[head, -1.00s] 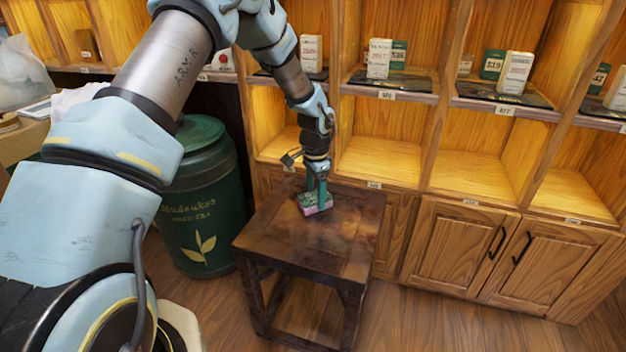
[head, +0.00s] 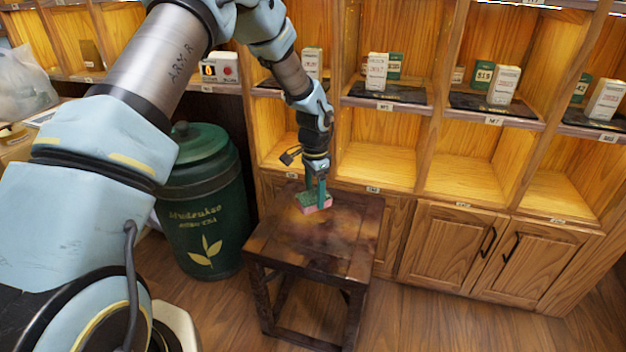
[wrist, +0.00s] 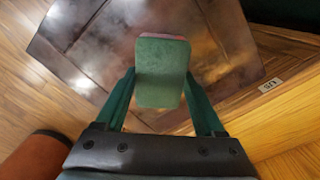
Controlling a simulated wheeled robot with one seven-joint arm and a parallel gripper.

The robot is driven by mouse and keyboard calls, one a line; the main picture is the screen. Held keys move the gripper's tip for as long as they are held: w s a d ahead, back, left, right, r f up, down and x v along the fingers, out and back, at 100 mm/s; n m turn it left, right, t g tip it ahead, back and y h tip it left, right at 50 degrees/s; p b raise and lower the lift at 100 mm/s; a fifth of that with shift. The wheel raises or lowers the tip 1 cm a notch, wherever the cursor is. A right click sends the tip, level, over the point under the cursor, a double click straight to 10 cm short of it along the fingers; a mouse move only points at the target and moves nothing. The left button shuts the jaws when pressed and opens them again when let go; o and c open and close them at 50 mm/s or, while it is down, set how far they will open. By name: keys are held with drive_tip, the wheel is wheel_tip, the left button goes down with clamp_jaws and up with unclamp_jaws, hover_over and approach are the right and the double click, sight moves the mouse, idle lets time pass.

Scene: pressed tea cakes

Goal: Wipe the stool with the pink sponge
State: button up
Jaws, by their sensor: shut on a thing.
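The dark wooden stool (head: 312,255) stands on the floor in front of the shelf unit, with brownish and reddish smudges on its top. My gripper (head: 318,194) is over the back part of the stool top, pointing down. It is shut on the pink sponge (head: 317,209), which has a green upper face and a pink underside. The sponge is at the stool top; whether it presses on it is hard to tell. In the wrist view the sponge's green face (wrist: 162,72) shows between the fingers, with the stool top (wrist: 95,50) beyond it.
A dark green lidded canister (head: 205,205) stands close to the stool's left side. A wooden shelf unit (head: 440,215) with cupboards and small boxes runs behind and to the right. The wooden floor (head: 430,325) at front right is clear.

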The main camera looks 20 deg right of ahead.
drive_tip(key=shift+r+p, duration=0.7)
drive_tip(key=shift+r, duration=0.6)
drive_tip(key=shift+a, duration=0.1)
